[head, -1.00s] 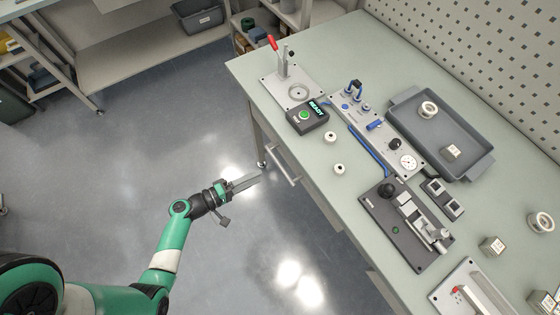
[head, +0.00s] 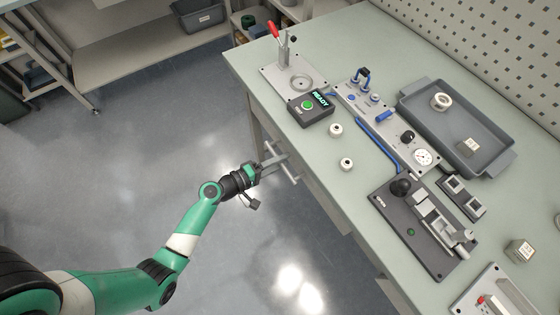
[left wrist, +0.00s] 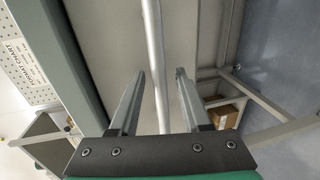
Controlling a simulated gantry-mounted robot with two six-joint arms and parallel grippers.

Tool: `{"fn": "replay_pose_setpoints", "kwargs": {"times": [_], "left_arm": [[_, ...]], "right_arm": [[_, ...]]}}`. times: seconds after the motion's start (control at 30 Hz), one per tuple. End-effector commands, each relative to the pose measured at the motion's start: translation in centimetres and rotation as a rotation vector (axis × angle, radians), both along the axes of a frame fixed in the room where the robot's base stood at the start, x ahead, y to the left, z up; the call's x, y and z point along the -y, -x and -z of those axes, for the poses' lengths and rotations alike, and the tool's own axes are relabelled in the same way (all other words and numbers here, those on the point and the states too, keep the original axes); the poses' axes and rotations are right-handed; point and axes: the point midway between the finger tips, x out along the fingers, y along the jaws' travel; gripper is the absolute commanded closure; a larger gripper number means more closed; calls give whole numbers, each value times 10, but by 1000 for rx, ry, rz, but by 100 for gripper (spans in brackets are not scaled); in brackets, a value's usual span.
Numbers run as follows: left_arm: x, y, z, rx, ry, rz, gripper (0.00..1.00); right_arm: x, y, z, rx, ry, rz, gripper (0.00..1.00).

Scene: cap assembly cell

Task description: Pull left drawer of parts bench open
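The parts bench (head: 330,80) has a pale green top. The left drawer's bar handle (head: 291,173) sticks out from the bench's near side, below the top. In the left wrist view the handle (left wrist: 152,40) is a long pale bar lying between my fingertips. My left gripper (head: 274,160) is at the handle, with its fingers open on both sides of the bar; a gap shows by each finger in the left wrist view (left wrist: 160,78). The drawer front (left wrist: 110,40) looks flush behind the handle. My right gripper is in neither view.
On the bench top stand a red-handled press (head: 283,55), a READY button box (head: 311,108), a grey tray (head: 415,95) and a dark fixture (head: 400,215). Two small white rings lie near the bench edge. The floor (head: 130,170) left of the bench is clear.

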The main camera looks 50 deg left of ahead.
Motion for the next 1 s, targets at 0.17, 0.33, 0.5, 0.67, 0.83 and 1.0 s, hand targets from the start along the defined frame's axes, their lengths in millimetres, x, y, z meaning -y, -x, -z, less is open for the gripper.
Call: {"fn": "replay_pose_setpoints", "kwargs": {"times": [0.17, 0.33, 0.5, 0.67, 0.83, 1.0], "left_arm": [[0, 0, 0, 0, 0, 0, 86], [0, 0, 0, 0, 0, 0, 100], [0, 0, 0, 0, 0, 0, 100], [0, 0, 0, 0, 0, 0, 100], [0, 0, 0, 0, 0, 0, 100], [0, 0, 0, 0, 0, 0, 100]], "right_arm": [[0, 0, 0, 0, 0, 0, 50], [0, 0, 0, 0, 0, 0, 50], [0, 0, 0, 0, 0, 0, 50], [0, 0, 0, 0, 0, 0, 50], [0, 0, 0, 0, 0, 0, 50], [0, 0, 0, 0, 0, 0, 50]]}}
